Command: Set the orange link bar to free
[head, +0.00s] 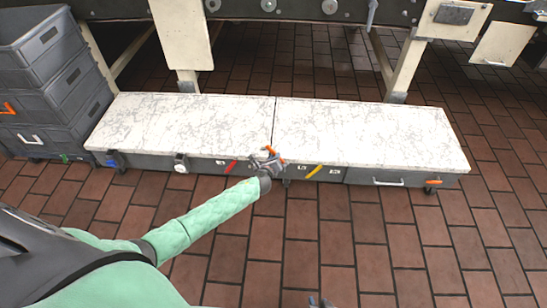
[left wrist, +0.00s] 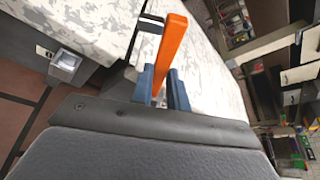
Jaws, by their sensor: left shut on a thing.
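The orange link bar (head: 274,152) is at the front edge of the two white marble-patterned tops, near the seam between them. My left gripper (head: 265,158) is at the bar, with its arm reaching in from the left. In the left wrist view the orange bar (left wrist: 171,48) stands up between the blue fingertips (left wrist: 162,88), which are shut on its lower part. The bar's lower end is hidden by the fingers and the gripper body. A small dark tip at the bottom edge of the head view seems to be my right gripper (head: 320,301); its jaws are not clear.
A red handle (head: 230,167) and a yellow handle (head: 314,172) are on the low unit's dark front. A drawer with a pale pull (head: 388,183) is at its right. Grey stacked boxes (head: 45,85) stand at the left. The brick floor in front is clear.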

